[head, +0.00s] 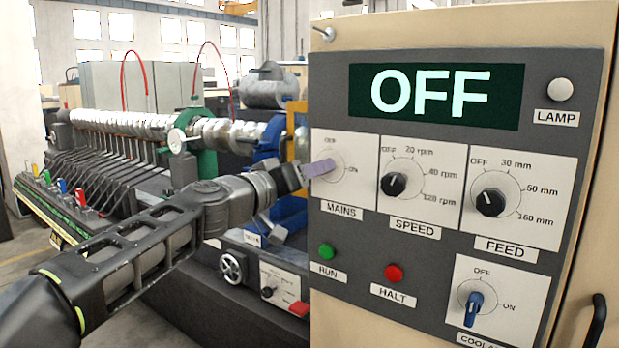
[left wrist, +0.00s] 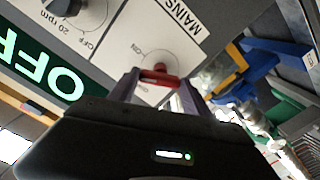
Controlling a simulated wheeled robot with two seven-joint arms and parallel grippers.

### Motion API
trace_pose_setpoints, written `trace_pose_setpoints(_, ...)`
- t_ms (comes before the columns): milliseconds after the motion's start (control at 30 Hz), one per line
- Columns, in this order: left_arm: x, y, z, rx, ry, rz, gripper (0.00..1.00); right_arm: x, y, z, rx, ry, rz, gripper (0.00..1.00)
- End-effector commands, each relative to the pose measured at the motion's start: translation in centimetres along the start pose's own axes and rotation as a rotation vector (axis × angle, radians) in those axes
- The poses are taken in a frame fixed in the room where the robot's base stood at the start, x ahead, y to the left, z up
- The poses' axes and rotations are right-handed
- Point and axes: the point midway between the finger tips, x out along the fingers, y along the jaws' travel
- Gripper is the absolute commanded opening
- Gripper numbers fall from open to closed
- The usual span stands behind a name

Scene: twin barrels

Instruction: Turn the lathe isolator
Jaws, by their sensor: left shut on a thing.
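The lathe isolator is on the MAINS plate (head: 351,187) at the upper left of the grey control panel. Its red handle (left wrist: 160,78) shows in the left wrist view, lying across between my two fingers. My left gripper (head: 318,169) reaches in from the left and is shut on this handle; the fingers hide the handle in the head view. The plate has OFF and ON marks. The display (head: 437,94) above reads OFF. My right gripper is in neither view.
The SPEED knob (head: 394,184) and FEED knob (head: 490,202) sit to the right of the isolator. The green RUN button (head: 326,251), red HALT button (head: 393,272) and blue coolant knob (head: 473,302) are below. The lathe (head: 150,130) stands behind my left arm.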

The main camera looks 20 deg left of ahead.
Motion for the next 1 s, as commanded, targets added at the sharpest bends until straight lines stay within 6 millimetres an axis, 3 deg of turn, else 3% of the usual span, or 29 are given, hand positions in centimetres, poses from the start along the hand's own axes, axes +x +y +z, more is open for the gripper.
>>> trace_pose_setpoints(1000, 0.01, -0.05, 0.03, -0.930, -0.001, -0.001, 0.16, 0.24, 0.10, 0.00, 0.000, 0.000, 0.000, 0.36)
